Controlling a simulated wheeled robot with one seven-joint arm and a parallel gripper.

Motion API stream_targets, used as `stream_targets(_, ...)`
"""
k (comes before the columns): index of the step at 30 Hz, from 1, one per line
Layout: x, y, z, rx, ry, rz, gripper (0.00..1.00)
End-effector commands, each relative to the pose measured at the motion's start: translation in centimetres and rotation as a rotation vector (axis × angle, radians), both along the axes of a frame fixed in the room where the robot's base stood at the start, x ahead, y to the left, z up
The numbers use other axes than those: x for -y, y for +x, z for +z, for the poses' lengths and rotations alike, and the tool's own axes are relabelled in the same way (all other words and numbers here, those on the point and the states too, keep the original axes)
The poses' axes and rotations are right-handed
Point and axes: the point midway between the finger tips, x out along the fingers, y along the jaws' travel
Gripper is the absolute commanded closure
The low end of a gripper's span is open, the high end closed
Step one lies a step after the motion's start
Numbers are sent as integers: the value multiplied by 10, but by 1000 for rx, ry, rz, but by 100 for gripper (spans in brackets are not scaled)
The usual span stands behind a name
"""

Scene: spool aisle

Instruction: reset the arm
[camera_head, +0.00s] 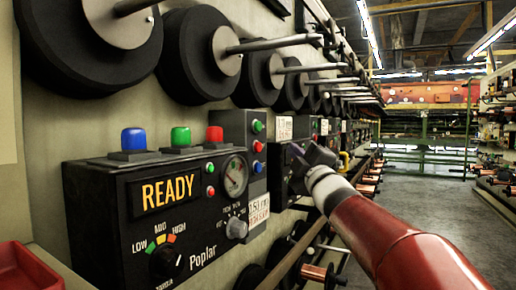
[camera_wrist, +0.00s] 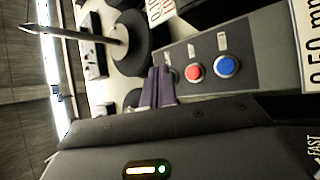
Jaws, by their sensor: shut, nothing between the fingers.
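My red and white arm (camera_head: 385,235) reaches in from the lower right of the head view toward the machine wall. My gripper (camera_head: 300,160) is at its far end, close in front of the dark control panels, and is small there. In the wrist view my gripper (camera_wrist: 160,72) shows its two dark fingers side by side, shut with nothing held. The fingertips overlap a panel in that view, close to a row of buttons with a red button (camera_wrist: 194,72) and a blue button (camera_wrist: 227,66). I cannot tell whether they touch the panel.
A black control box (camera_head: 150,215) with a lit READY display and blue, green and red buttons stands at the left. Black spools (camera_head: 205,55) on metal rods jut from the wall above. A red bin (camera_head: 25,268) sits at lower left. The aisle floor (camera_head: 425,195) is clear at right.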

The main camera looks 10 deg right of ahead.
Motion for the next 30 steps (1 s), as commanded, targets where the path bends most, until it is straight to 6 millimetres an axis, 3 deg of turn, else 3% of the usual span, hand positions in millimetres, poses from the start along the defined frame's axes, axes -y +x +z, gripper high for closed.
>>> stream_targets(12, 0, 0, 0, -3, 2, -1, 100)
stream_targets(17, 8, -15, -8, -109, 105, -47, 100)
stream_targets(20, 17, -42, -34, -284, 268, -117, 100)
stream_targets(23, 25, -87, -82, -515, 478, -205, 100)
stream_targets(30, 12, -217, -212, -1024, 882, -405, 100)
